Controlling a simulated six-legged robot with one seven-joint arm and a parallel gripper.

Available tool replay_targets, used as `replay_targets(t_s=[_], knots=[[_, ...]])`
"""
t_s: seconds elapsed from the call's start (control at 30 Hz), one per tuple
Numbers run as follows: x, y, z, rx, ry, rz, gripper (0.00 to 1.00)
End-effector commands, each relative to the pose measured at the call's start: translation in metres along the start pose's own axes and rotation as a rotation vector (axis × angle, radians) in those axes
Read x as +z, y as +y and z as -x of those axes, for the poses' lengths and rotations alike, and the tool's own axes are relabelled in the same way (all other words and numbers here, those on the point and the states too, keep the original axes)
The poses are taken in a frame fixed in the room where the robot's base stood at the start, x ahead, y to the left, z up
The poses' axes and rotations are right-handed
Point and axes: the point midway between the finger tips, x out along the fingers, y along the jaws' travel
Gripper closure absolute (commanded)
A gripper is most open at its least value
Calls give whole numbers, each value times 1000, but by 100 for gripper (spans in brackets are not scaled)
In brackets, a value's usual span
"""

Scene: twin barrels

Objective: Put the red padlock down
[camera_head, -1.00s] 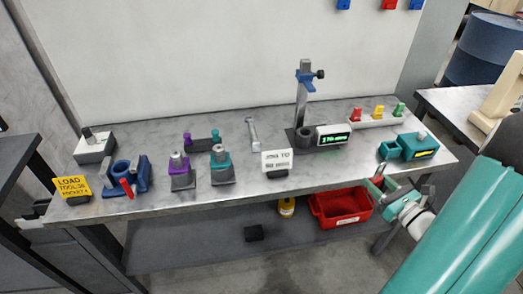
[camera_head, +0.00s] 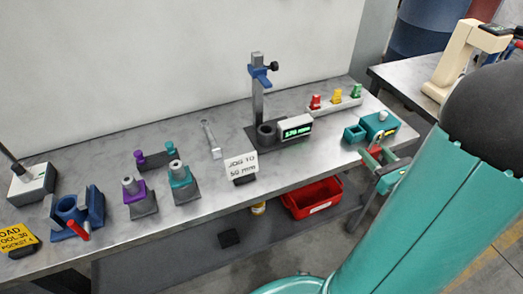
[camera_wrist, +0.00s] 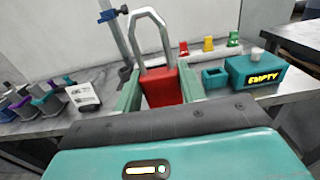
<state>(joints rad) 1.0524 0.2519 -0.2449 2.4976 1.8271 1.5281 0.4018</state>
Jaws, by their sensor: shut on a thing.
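The red padlock (camera_wrist: 159,88) is between the two fingers of my gripper (camera_wrist: 158,92) in the wrist view. Its body is red and its tall grey shackle points up. My gripper is shut on it. In the head view my gripper (camera_head: 379,163) is at the front edge of the workbench (camera_head: 313,160), near its right end, with a bit of red showing between the fingers. The padlock appears clear of the bench top, though its exact height is hard to tell.
A teal box reading EMPTY (camera_wrist: 254,74) with a small open teal bin (camera_wrist: 215,77) stands close by. Red, yellow and green pieces stand on a white strip (camera_head: 335,106) behind. A "JOG TO 50 mm" sign (camera_head: 240,167) is left. A red bin (camera_head: 313,197) sits on the lower shelf.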

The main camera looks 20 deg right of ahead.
Motion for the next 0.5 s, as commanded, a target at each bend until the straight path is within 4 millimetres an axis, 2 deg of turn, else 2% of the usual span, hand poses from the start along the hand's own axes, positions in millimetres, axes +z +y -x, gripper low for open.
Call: replay_targets(t_s=[0.13, 0.23, 0.5], knots=[[-1, 0, 0, 1, 0, 0, 80], [-6, -1, -10, 3, 0, -1, 80], [-32, -5, -68, 4, 1, -2, 80]])
